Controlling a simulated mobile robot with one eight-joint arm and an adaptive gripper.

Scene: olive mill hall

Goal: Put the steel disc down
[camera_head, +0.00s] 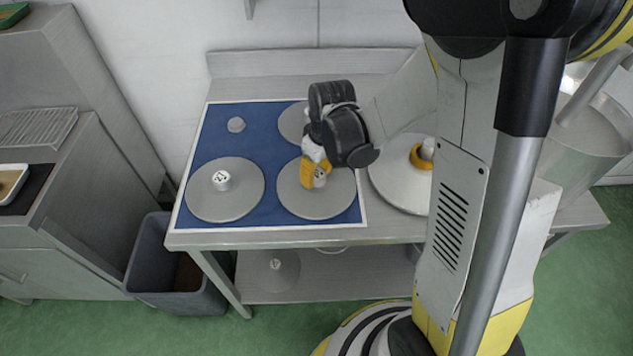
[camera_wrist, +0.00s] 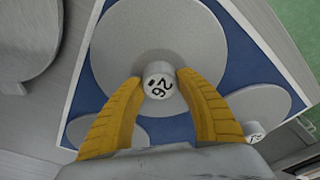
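A steel disc (camera_head: 315,203) with a short knob is over the front right of the blue mat (camera_head: 262,218), level; I cannot tell whether it touches the mat. It fills the upper middle of the wrist view (camera_wrist: 158,30), and its knob (camera_wrist: 159,82) has a white top marked 26. My gripper (camera_head: 317,180) is above the disc, pointing down. Its yellow fingers (camera_wrist: 160,76) stand on both sides of the knob and appear shut on it. The far side of the knob is hidden in the head view.
Another disc (camera_head: 225,203) lies front left on the mat, and one (camera_head: 292,122) behind, partly hidden by my arm. A larger disc (camera_head: 392,185) with a yellow ring is right of the mat. A grey bin (camera_head: 165,290) stands below left.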

